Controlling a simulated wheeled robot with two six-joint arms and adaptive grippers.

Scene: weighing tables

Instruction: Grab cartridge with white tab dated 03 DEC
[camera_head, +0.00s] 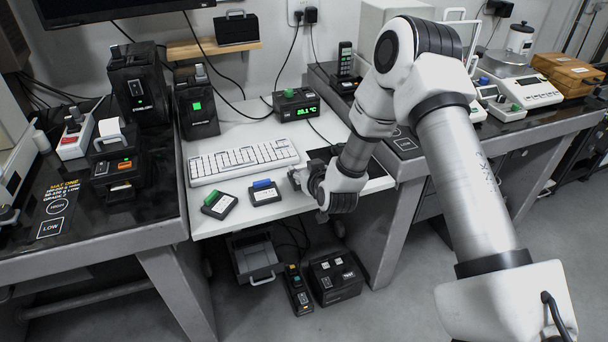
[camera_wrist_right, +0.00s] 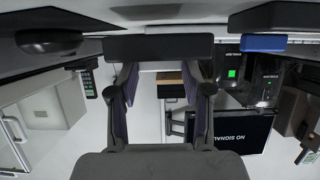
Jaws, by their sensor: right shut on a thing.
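Two dark cartridges lie on the white desk in the head view: one with a green tab (camera_head: 219,205) and, to its right, one with a blue tab (camera_head: 265,193). My right gripper (camera_head: 306,181) is low at the desk's front edge, right of the blue-tab cartridge. In the right wrist view its fingers (camera_wrist_right: 161,75) are shut on a dark flat cartridge (camera_wrist_right: 158,46), seen edge-on. Its label and date do not show, and its tab colour is unclear. The blue tab also shows in the wrist view (camera_wrist_right: 263,43). My left gripper is not in view.
A white keyboard (camera_head: 243,161) lies behind the cartridges, with a green-lit display box (camera_head: 296,104) at the back. Dark tables stand left and right. A grey bin (camera_head: 256,262) and black devices (camera_head: 335,278) are below the desk.

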